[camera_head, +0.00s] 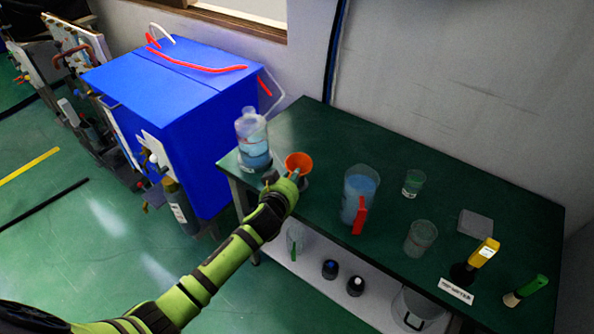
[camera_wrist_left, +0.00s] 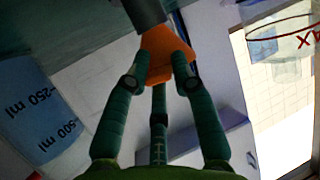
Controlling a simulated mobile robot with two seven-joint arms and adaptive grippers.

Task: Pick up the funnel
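The orange funnel (camera_head: 298,161) stands upright at the left end of the green table, wide mouth up. A dark grey holder (camera_head: 304,184) shows just below it. My left gripper (camera_head: 293,177) is at the funnel's near side. In the left wrist view, the gripper's fingertips (camera_wrist_left: 164,66) lie at either side of the orange funnel (camera_wrist_left: 157,42) and overlap it. A third finger points at it from below. Whether the fingers press on it I cannot tell. A grey part (camera_wrist_left: 146,12) covers the funnel's far side. My right gripper is not in view.
A bottle of blue liquid (camera_head: 252,140) stands close left of the funnel. A blue-filled beaker (camera_head: 361,188) with a red handle stands to the right. Farther right are beakers (camera_head: 421,238), a pH meter (camera_head: 484,252) and a grey block (camera_head: 475,224). A big blue box (camera_head: 170,110) stands left.

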